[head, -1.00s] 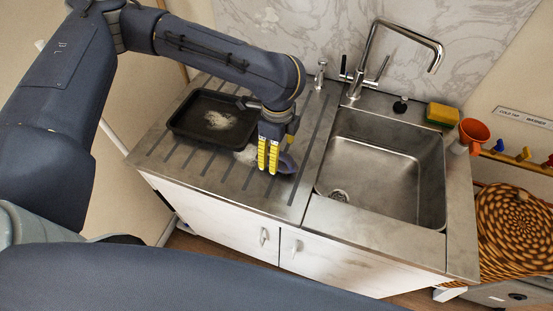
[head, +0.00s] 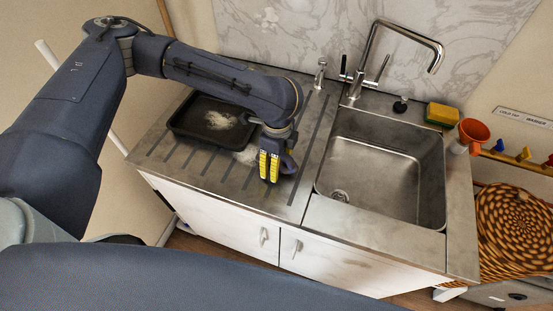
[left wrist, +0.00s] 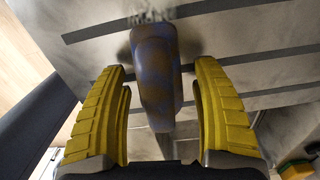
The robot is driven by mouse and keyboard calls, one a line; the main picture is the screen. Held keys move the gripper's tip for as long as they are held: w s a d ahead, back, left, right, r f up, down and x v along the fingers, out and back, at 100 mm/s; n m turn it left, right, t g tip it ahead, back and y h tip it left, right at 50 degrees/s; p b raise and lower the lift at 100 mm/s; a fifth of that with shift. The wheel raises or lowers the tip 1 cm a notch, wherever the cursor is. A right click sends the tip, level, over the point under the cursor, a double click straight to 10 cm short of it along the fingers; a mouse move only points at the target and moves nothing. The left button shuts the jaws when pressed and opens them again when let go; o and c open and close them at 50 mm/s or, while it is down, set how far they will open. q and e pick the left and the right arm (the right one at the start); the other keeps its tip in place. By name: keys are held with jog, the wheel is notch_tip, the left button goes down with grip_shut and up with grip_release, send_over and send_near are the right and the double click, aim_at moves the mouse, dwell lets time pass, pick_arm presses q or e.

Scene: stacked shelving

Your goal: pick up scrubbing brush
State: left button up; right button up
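The scrubbing brush (head: 288,163) lies on the ribbed steel drainboard in the head view, partly hidden behind my left gripper (head: 269,179). Its pale bristles (head: 245,155) show to the left of the yellow fingers. In the left wrist view the brush's purple-blue handle (left wrist: 157,80) stands between the two fingers of my left gripper (left wrist: 160,68). The fingers are spread, with a visible gap on each side of the handle. My right gripper is not in view.
A black tray (head: 178,126) with a whitish smear sits behind the brush. The sink basin (head: 385,190) and tap (head: 363,62) are to the right. A yellow-green sponge (head: 441,115) and orange cup (head: 473,131) stand beyond the sink. The front drainboard is clear.

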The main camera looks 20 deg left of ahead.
pick_arm(q)
jog(key=c, duration=1.1)
